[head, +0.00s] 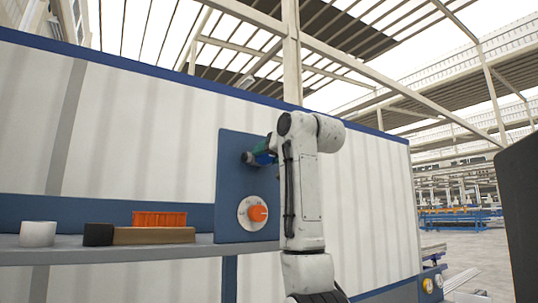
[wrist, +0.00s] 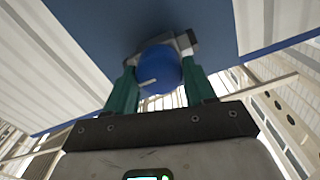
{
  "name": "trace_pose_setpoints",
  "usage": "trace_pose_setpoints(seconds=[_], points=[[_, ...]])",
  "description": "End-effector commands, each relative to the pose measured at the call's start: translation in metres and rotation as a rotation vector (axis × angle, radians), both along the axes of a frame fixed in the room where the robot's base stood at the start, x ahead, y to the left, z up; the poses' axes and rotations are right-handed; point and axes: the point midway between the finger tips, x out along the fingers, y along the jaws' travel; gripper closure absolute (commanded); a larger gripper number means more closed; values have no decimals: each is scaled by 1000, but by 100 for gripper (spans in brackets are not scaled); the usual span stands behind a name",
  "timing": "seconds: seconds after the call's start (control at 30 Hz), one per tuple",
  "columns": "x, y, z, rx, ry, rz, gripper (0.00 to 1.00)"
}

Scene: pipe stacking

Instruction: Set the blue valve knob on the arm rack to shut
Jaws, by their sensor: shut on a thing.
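The blue valve knob (wrist: 160,68) is round, with a pale line across its face, and sits on a grey valve body (wrist: 186,40) on a blue panel. My gripper (wrist: 160,84) has its green fingers on both sides of the knob, shut on it. In the head view my gripper (head: 263,154) reaches the upper part of the blue panel (head: 230,180) from the right. My arm and fingers hide most of the knob there.
An orange dial (head: 258,213) on a white plate is below the valve. A grey shelf (head: 110,252) on the left bears a white cylinder (head: 38,233), a black piece (head: 98,234), a brown block (head: 153,236) and an orange crate (head: 160,219). Open floor shows at far right.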

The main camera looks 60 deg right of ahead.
Motion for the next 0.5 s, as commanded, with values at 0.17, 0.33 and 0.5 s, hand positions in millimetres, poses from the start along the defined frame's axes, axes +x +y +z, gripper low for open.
trace_pose_setpoints(seconds=[0.17, 0.33, 0.5], points=[[0, 0, 0, 0, 0, 0, 77], [0, 0, 0, 8, -5, 0, 77], [0, 0, 0, 47, -29, 1, 77]])
